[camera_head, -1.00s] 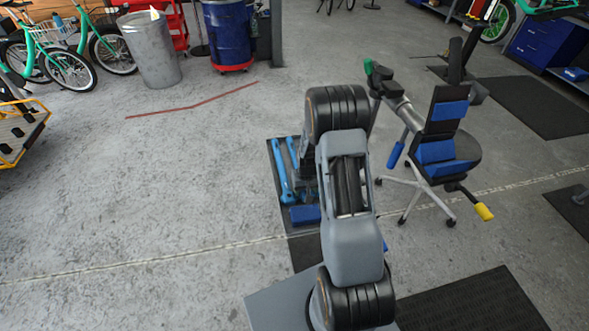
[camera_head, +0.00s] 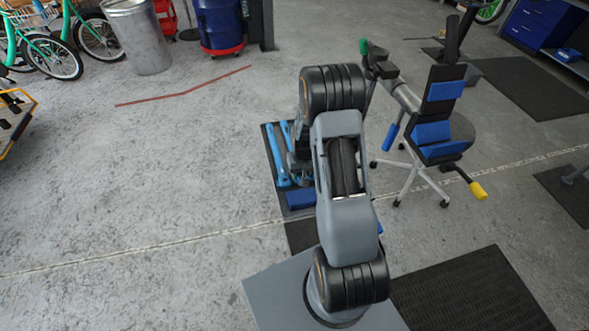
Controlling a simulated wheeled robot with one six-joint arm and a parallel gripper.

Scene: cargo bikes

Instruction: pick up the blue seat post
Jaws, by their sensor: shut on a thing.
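Two long light blue pieces lie side by side on a dark mat (camera_head: 267,132), left of my arm. The left blue seat post (camera_head: 275,158) shows along most of its length. The other blue post (camera_head: 287,132) runs behind the dark end of my arm. My gripper (camera_head: 299,172) is only partly in view there, low over the mat, with my forearm and elbow covering much of it. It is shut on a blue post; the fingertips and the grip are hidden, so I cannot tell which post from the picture.
A blue block (camera_head: 300,199) lies at the mat's near end. A bin (camera_head: 138,38) and a blue drum (camera_head: 220,22) stand at the back.

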